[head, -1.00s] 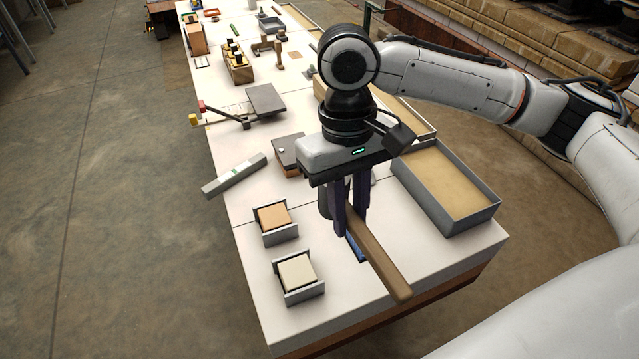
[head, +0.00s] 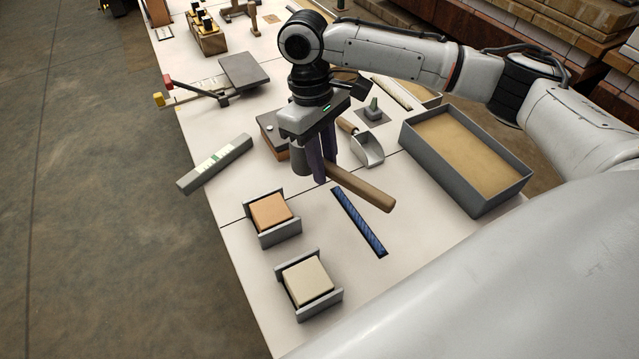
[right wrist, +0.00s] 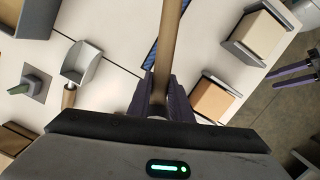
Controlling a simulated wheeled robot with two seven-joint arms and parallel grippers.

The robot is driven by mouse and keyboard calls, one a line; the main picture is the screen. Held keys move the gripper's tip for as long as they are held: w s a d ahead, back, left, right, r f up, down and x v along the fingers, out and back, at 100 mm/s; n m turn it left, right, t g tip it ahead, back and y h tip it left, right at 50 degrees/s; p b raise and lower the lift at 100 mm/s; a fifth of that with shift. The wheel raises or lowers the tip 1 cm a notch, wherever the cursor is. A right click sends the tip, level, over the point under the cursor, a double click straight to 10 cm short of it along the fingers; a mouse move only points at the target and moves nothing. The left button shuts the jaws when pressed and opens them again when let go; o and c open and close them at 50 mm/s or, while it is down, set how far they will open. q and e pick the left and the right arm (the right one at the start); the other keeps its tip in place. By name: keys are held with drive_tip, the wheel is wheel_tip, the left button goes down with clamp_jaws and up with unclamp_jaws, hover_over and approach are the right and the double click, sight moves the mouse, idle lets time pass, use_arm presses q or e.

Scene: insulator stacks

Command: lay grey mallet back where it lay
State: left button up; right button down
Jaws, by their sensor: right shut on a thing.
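My right gripper (head: 318,172) is shut on the mallet's wooden handle (head: 362,188), close to the head. The grey mallet head (head: 299,160) shows just left of the fingers, partly hidden by them. The handle points toward the lower right and appears above the white table. In the right wrist view the handle (right wrist: 169,40) runs up from between the purple fingers (right wrist: 165,92); the head is hidden there. My left gripper is outside the head view; two purple fingers, apart and empty, show at the right edge of the right wrist view (right wrist: 292,74).
A narrow blue patterned strip (head: 358,222) lies on the table (head: 400,240) below the handle. Holders with an orange block (head: 271,211) and a cream block (head: 307,281) stand left. A metal scoop (head: 368,150) and a sand-coloured tray with grey walls (head: 408,143) lie right.

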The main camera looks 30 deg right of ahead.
wheel_tip(320, 180, down, 5)
drive_tip(key=shift+w+f, duration=0.1)
idle(0.3)
drive_tip(key=c, duration=1.6)
unclamp_jaws()
drive_tip(key=r, duration=0.4)
drive_tip(key=w+r, duration=0.1)
drive_tip(key=r, duration=0.7)
drive_tip(key=shift+w+a+p, duration=0.3)
drive_tip(key=shift+w+a, duration=0.05)
